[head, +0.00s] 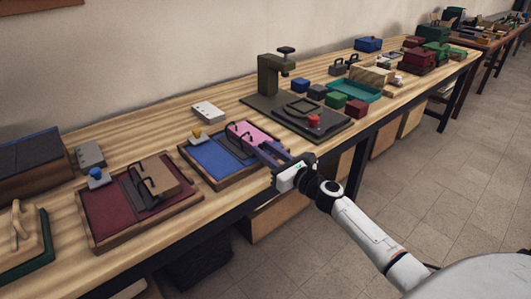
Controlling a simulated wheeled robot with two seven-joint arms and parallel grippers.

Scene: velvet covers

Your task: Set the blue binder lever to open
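A wooden-framed tray binder (223,178) lies on the bench, with a blue panel (212,158) at left and a pink panel (258,131) at right. A yellow knob (197,134) stands at its back left edge. A black looped metal piece (236,140) stands near its middle. My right gripper (258,147) reaches in from the right, its dark purple fingers over the binder's right half near the black loops. Whether the fingers are apart or touch the metal I cannot tell. My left gripper is out of view.
A dark red binder (110,217) with a blue knob (97,177) lies to the left. A press (270,80) on a dark base stands to the right, with several coloured boxes and a teal tray (354,91) beyond. A white block (208,112) sits behind the binder.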

